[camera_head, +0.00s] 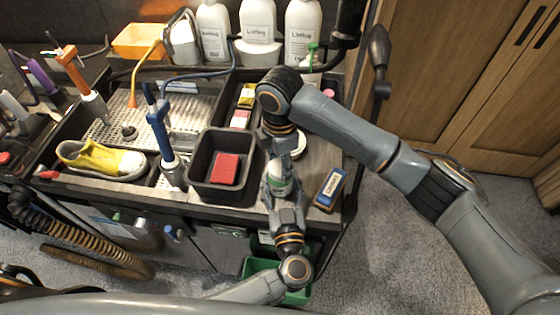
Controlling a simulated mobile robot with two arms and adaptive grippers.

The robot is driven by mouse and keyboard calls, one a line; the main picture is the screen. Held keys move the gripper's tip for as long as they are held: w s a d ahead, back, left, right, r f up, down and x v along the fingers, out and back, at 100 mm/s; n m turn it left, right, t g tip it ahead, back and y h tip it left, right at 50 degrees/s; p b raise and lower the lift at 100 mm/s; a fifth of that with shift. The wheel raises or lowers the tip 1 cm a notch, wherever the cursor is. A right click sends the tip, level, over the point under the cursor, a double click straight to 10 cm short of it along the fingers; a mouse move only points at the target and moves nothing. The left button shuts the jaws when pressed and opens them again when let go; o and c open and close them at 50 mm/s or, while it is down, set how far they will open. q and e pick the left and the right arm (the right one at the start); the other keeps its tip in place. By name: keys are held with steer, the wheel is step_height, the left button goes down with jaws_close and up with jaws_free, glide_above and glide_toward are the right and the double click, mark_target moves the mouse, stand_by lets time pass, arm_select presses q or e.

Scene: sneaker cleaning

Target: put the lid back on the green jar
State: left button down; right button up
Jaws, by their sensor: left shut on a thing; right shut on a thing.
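The green jar (281,186), pale with green parts, is at the front right of the workbench. My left gripper (280,192) comes up from the bottom and is shut on the jar; its fingers partly cover the jar. My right gripper (277,160) points down from above, directly over the jar, and is shut on what appears to be the lid. The lid is mostly hidden by the gripper, and I cannot tell whether it touches the jar. A pale round item (299,146) shows partly behind my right gripper.
A black tub (252,190) with a red block (225,169) stands left of the jar. A yellow sneaker (95,158) lies at left. White bottles (258,22) line the back. A green bin (256,266) is below.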

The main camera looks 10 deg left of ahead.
steer(key=m, duration=0.9)
steer(key=shift+f+m, duration=0.1)
steer(key=shift+m, duration=0.3)
steer(key=m, duration=0.7)
steer(key=shift+a, duration=0.1)
steer(key=m, duration=0.9)
steer(key=shift+w+m, duration=0.1)
steer(key=shift+m, duration=0.2)
steer(key=o, duration=1.3)
steer(key=shift+c, duration=0.2)
